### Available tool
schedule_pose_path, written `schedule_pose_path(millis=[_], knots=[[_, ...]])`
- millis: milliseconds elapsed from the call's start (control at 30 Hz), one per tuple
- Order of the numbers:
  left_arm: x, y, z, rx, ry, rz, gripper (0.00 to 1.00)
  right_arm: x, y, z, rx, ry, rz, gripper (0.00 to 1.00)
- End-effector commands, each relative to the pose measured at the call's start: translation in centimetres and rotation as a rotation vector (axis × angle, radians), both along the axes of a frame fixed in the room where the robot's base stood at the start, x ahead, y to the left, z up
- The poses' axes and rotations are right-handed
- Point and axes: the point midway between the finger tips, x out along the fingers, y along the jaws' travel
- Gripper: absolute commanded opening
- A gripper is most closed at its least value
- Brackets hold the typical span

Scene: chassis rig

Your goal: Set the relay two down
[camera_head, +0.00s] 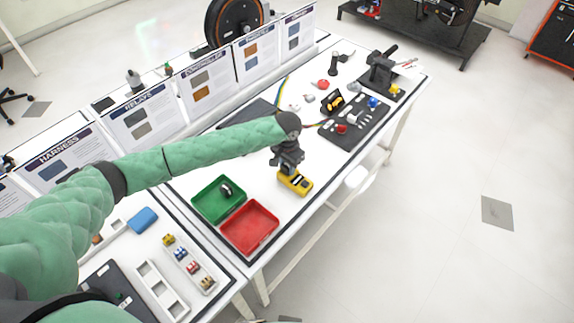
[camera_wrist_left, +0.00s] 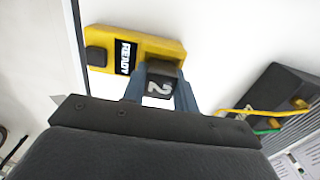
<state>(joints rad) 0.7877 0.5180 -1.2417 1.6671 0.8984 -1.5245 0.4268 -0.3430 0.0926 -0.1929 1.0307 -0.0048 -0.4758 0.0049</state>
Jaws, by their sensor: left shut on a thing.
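My left gripper (camera_head: 290,164) is shut on relay two (camera_wrist_left: 162,86), a small black block with a white "2" on its face. The relay sits between the two blue-grey fingers in the left wrist view; the gripper mostly hides it in the head view. Just beyond it is a yellow block (camera_head: 299,184) with a black "READY" label, which also shows in the left wrist view (camera_wrist_left: 166,45). The relay overlaps the yellow block's edge in the picture; I cannot tell whether they touch. My right gripper is not in view.
A green tray (camera_head: 207,212) holding a small dark part and a red tray (camera_head: 233,247) are nearer on the white table. A dark mat (camera_head: 341,143) with colored parts lies farther right. Sign boards (camera_head: 143,120) line the left edge.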

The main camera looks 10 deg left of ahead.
Motion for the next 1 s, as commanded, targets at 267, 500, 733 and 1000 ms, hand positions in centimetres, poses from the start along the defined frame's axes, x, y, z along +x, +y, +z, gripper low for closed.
schedule_pose_path(millis=[267, 500, 733, 1000], knots=[[-0.7, 0.1, -1.7, 0.007, 0.013, -0.001, 0.38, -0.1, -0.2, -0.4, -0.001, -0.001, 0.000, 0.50], [-0.7, 0.2, -1.6, 0.008, 0.015, -0.001, 0.47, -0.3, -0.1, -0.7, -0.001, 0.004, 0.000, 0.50], [-0.6, 0.2, 1.0, 0.007, 0.013, 0.000, 0.50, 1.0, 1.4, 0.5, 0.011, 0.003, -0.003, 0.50], [-0.3, 0.0, 6.0, 0.003, 0.006, -0.002, 0.50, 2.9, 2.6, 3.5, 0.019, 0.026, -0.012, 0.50]])
